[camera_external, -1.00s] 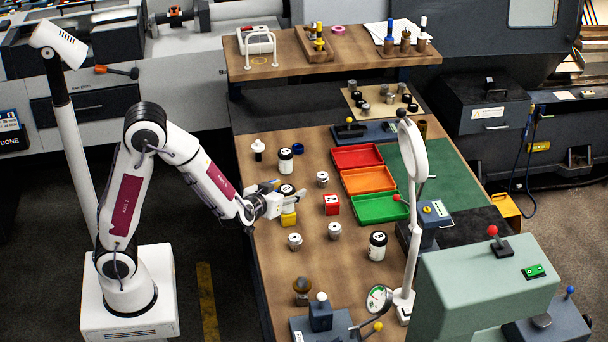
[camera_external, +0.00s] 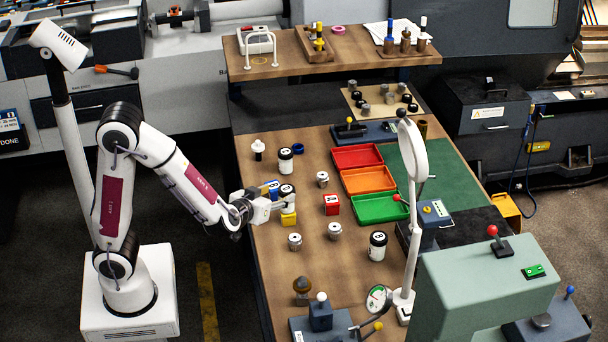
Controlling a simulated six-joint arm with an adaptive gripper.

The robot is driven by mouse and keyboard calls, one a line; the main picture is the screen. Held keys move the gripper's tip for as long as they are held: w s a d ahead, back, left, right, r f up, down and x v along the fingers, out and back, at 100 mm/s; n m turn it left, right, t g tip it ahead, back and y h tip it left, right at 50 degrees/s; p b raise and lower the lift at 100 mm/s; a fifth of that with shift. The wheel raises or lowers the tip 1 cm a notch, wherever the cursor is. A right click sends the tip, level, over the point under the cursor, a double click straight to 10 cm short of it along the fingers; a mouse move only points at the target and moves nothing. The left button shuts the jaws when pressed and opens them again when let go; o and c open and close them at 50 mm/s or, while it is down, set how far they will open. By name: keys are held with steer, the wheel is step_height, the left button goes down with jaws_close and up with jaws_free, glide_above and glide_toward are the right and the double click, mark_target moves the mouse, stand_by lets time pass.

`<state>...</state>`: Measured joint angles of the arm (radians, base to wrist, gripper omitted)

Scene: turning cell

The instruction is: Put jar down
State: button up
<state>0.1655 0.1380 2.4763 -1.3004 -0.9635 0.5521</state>
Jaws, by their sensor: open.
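A white jar with a black band and lid (camera_external: 287,189) stands upright on the wooden bench, between a blue block (camera_external: 271,187) and a yellow block (camera_external: 288,219). My gripper (camera_external: 284,204) is open at the left side of this jar, with its fingers low and close to it. The fingers hide the jar's lower part, so I cannot tell whether they touch it. A similar jar (camera_external: 285,162) stands farther back, and another jar (camera_external: 377,247) stands nearer the front right.
A red block (camera_external: 331,205) and small metal-topped pots, one of them (camera_external: 322,179) near the jar, stand to the right. Red (camera_external: 356,158), orange (camera_external: 367,181) and green (camera_external: 380,209) trays lie beyond. A magnifier lamp (camera_external: 414,150) rises at the right.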

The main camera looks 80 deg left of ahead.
steer(key=shift+v, duration=2.65)
steer(key=shift+w, duration=0.15)
steer(key=w+d+r+m+t+h, duration=0.3)
steer(key=w+d+r+h, duration=0.15)
steer(key=d+h, duration=0.35)
steer(key=s+d+r+m+h, duration=0.2)
steer(key=s+d+m+h, duration=0.2)
steer(key=d, duration=0.4)
steer(key=s+a+f+m+g+y, duration=0.1)
steer(key=s+a+f+g, duration=0.1)
steer(key=s, duration=0.8)
steer(key=s+a+f+m+g, duration=0.1)
steer(key=s+a+g, duration=0.3)
steer(key=s, duration=0.6)
steer(key=shift+f+m+y, duration=0.4)
steer(key=shift+f, duration=0.05)
steer(key=shift+s, duration=0.1)
stand_by(1.1)
